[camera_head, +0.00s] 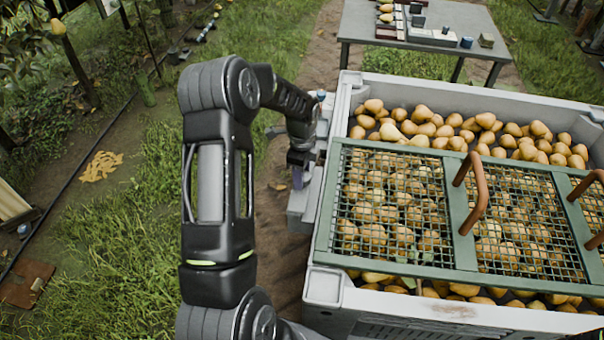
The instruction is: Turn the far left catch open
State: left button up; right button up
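My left arm comes in from the left and bends over to the left wall of a pale grey bin (344,105) full of pears. My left gripper (298,172) points down just outside that wall, by a grey ledge (300,212). A small purple piece shows at its tip; I cannot tell what it is. The fingers are too small and dark to tell open from shut. The far left catch cannot be made out; the arm and gripper cover part of that wall. A green-framed mesh lid (458,215) lies over the pears. My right gripper is not in view.
Two brown handles (478,195) stand up from the lid on the right. A grey table (365,22) with small boxes and pears stands behind the bin. Grass and a dirt strip lie left of the bin, with a brown board (26,283) on the ground.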

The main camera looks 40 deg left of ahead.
pick_arm(q)
jog(key=o, duration=0.4)
jog(key=shift+o, duration=0.2)
notch_tip(320, 180, up, 8)
jog(key=shift+f, duration=0.1)
dwell(0.7)
